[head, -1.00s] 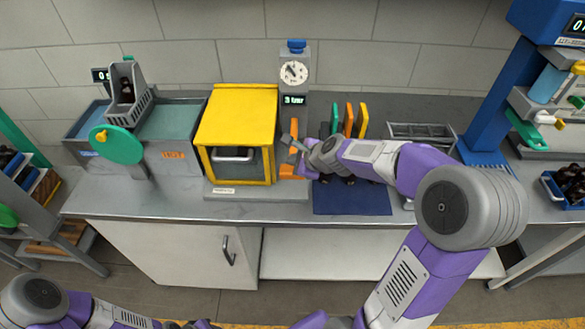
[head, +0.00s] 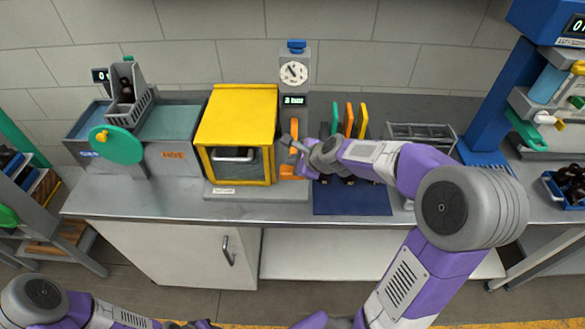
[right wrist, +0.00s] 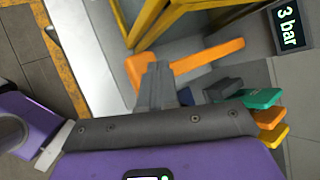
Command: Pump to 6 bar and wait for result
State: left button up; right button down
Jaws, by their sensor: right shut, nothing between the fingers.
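The pump station has a round dial gauge (head: 293,73) on a grey post. Its display (head: 293,100) reads 3 bar, and the display also reads 3 bar in the right wrist view (right wrist: 290,28). The yellow-framed chamber (head: 237,105) stands left of it, with a grey-handled front. An orange pump handle (head: 294,127) is beside the post; it shows in the right wrist view (right wrist: 208,56) as an orange bar. My right gripper (head: 288,144) is shut and empty at the handle, its fingertips (right wrist: 157,75) close to the orange parts; contact is unclear.
A dark blue mat (head: 350,203) lies under my right forearm, with dark bottles partly hidden behind it. Green, orange and yellow upright pieces (head: 349,117) and a metal rack (head: 421,134) stand to the right. A bath with a green disc (head: 117,144) stands left.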

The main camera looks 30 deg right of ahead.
jog(key=shift+f, duration=0.15)
dwell(0.3)
jog(key=shift+f+b, duration=0.3)
jog(key=shift+b, duration=0.1)
jog(key=shift+f+b, duration=2.55)
jog(key=shift+f, duration=0.2)
dwell(1.9)
jog(key=shift+r, duration=0.1)
dwell(0.5)
jog(key=shift+r+p, duration=3.1)
jog(key=shift+p, duration=0.1)
notch_tip(320, 180, up, 5)
jog(key=p, duration=0.5)
